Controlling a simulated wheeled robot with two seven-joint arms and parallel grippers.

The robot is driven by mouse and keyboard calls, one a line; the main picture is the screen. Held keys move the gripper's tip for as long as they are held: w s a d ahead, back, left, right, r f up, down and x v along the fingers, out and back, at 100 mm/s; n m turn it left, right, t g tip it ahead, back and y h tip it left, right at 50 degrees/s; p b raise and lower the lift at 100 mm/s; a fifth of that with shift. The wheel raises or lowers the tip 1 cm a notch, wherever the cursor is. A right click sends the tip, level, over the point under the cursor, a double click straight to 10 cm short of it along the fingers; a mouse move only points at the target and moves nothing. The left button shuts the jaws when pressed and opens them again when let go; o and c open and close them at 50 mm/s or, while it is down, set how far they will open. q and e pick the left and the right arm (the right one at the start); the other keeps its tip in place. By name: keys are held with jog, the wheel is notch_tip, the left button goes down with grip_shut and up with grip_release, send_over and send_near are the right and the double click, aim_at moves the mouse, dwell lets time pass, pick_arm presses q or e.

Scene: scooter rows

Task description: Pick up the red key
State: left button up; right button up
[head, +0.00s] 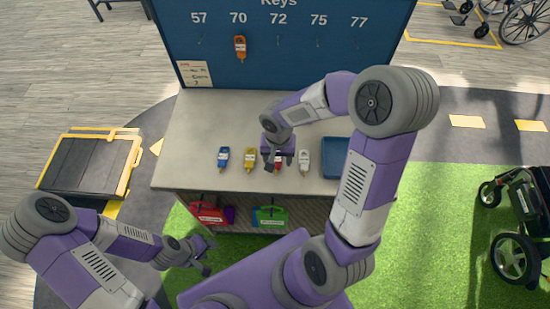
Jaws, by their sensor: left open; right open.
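The red key (278,164) lies on the grey counter (202,118), in a row between a yellow key (250,158) and a white key (304,160). My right gripper (277,166) is open, pointing down right at the red key and partly covering it. I cannot tell whether the fingers touch it or sit around it. My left gripper (207,259) is open and empty, low in front of the counter at the left, away from the keys.
A blue key (223,157) lies left of the yellow one. A dark blue box (337,158) stands at the right. An orange key (240,48) hangs on the blue key board (300,70) behind. Red and green items (270,217) sit on the shelf below.

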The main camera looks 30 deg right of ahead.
aim_at(277, 168)
notch_tip(277, 168, down, 5)
jog(key=shift+a+b, duration=0.1)
jog(key=shift+b, duration=0.3)
jog(key=shift+w, duration=0.1)
grip_shut()
notch_tip(277, 168, up, 10)
jog(key=p, duration=0.2)
